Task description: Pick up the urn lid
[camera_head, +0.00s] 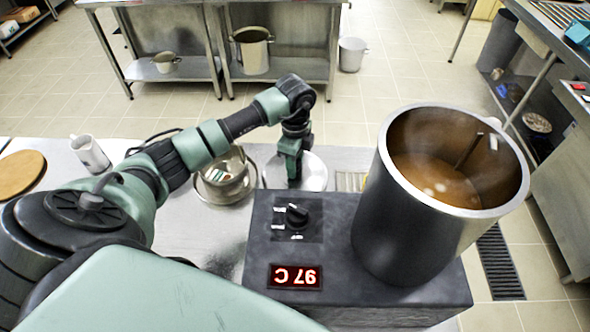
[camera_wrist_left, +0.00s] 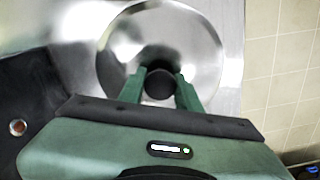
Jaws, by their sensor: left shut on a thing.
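The urn lid (camera_head: 312,172) is a round, shiny metal disc lying on or just above the steel counter, behind the urn's base. My left gripper (camera_head: 293,178) points down over its middle. In the left wrist view the lid (camera_wrist_left: 197,48) shows as a silver disc with a dark round knob (camera_wrist_left: 159,84). The left gripper's green fingers (camera_wrist_left: 159,88) are closed on that knob, one on each side. I cannot tell whether the lid touches the counter. The open urn (camera_head: 415,225) holds brown liquid. My right gripper is not in view.
The dark heater base (camera_head: 258,250) with a dial and a 97 C display is close in front of the lid. A white mug (camera_head: 90,153) and a round wooden board (camera_head: 20,172) are farther left.

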